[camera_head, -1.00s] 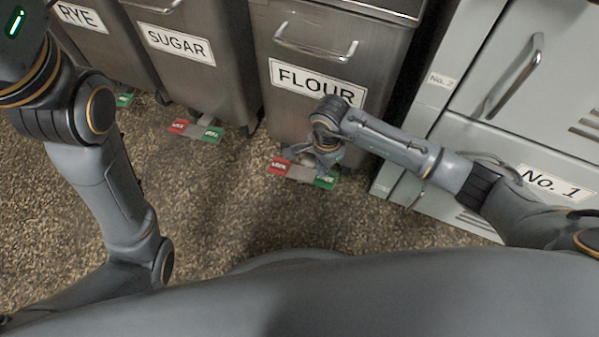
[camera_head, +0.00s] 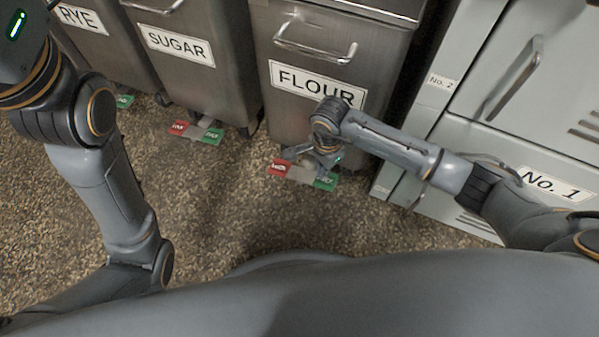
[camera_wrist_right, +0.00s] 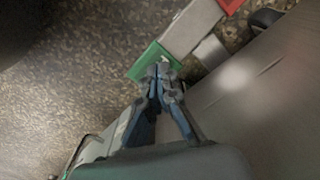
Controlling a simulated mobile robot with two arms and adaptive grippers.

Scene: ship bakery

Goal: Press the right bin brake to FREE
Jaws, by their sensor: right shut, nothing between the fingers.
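The FLOUR bin (camera_head: 345,55) is the rightmost of the labelled bins. Its brake pedal (camera_head: 300,174) sits at its foot, with a red end (camera_head: 280,167) on the left and a green end (camera_head: 326,182) on the right. My right gripper (camera_head: 325,158) is just above the green end, pointing down. In the right wrist view the shut fingertips (camera_wrist_right: 163,72) overlap the green end (camera_wrist_right: 147,62), with the red end (camera_wrist_right: 230,4) farther off. Whether they touch it I cannot tell. My left arm is at the left; its gripper is out of frame.
The SUGAR bin (camera_head: 205,60) and RYE bin (camera_head: 90,35) stand to the left, with similar red and green pedals, such as the SUGAR pedal (camera_head: 195,132). Pale No. 1 and No. 2 cabinets (camera_head: 480,140) stand close on the right. The speckled floor (camera_head: 220,200) in front is clear.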

